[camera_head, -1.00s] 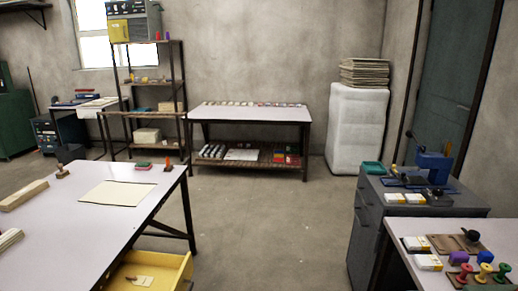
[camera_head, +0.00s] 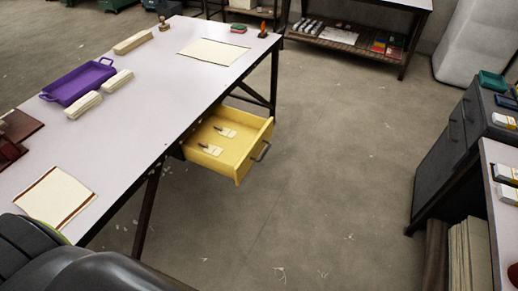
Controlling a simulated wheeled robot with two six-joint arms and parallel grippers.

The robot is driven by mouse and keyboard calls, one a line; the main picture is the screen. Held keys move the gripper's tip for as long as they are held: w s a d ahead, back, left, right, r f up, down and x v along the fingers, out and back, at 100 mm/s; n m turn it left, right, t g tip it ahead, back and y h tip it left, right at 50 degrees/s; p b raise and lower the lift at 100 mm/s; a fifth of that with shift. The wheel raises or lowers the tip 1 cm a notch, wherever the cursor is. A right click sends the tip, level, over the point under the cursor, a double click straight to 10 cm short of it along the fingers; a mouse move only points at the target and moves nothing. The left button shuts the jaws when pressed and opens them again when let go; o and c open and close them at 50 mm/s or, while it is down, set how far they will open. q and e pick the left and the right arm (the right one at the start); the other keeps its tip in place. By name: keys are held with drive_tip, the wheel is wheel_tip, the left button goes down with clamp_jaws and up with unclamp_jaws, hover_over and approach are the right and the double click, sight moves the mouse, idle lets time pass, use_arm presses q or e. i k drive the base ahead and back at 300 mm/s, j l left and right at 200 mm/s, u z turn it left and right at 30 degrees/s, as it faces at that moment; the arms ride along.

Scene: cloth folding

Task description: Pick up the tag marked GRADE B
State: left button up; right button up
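Two small whitish tags lie in the open yellow drawer (camera_head: 240,165) under the long table. One tag (camera_head: 227,133) is farther back and the other tag (camera_head: 209,150) is closer to me. Each has a dark piece at one end. Any writing on them is too small to read, so I cannot tell which is marked GRADE B. Neither of my grippers shows; dark rounded parts at the bottom left appear to be mine.
The long white table (camera_head: 170,110) holds a purple tray (camera_head: 79,82), pale bundles, a stamp and paper sheets. A grey cabinet (camera_head: 450,142) and another table stand at the right. Open floor (camera_head: 330,160) lies between.

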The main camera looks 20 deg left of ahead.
sight(226, 132)
drive_tip(key=u, duration=0.5)
drive_tip(key=i+u, duration=0.4)
drive_tip(key=i+l+u, duration=0.15)
drive_tip(key=i+u, duration=0.3)
drive_tip(key=i+l, duration=0.15)
drive_tip(key=i, duration=0.15)
drive_tip(key=i+l, duration=0.15)
drive_tip(key=i, duration=0.1)
